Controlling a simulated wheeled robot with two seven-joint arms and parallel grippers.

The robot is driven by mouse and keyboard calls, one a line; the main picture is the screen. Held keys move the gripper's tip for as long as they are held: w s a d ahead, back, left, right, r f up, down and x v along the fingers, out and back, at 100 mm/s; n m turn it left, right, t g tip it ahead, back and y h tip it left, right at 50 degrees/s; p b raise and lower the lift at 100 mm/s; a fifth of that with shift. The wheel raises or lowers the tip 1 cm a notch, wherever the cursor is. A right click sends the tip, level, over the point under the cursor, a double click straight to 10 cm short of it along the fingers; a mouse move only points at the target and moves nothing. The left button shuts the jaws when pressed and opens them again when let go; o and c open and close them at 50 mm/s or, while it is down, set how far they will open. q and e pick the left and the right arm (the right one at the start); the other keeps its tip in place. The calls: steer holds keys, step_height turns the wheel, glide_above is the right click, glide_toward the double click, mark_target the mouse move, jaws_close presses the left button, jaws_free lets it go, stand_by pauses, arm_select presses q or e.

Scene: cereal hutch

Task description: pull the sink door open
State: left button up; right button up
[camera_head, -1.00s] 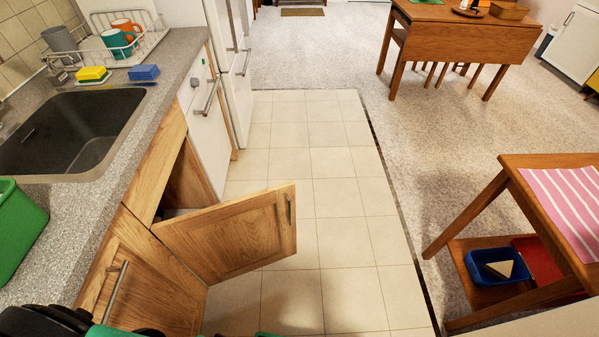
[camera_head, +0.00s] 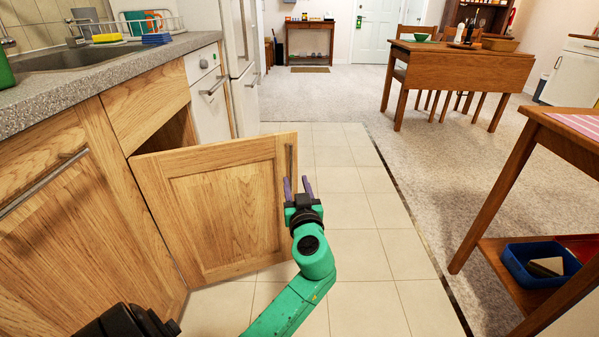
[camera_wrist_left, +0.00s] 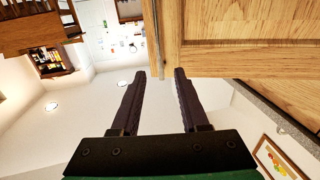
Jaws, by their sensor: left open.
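The sink door (camera_head: 225,205) is a wooden cabinet door under the counter. It stands ajar, swung out from the cabinet front, with a dark gap behind its top edge. Its upright metal handle (camera_head: 289,160) is near the free edge. My left gripper (camera_head: 297,181) is open at that free edge, its purple fingers up close to the handle; I cannot tell whether they touch the door. In the left wrist view my left gripper (camera_wrist_left: 157,72) has its fingers apart, with the door (camera_wrist_left: 235,58) just beyond them. My right gripper is not in view.
The counter (camera_head: 60,90) with the sink runs along the left above another closed wooden door (camera_head: 80,220). A wooden side table (camera_head: 500,190) with a blue tray (camera_head: 520,268) on its shelf stands at the right. The tiled floor (camera_head: 365,255) between is clear.

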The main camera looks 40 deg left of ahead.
mark_target(291, 162)
arm_select(q)
steer(key=b+x, duration=0.1)
steer(key=x, duration=1)
steer(key=shift+w+a, duration=0.1)
steer(key=shift+a, duration=0.05)
steer(key=shift+f, duration=0.1)
jaws_close()
stand_by(0.7)
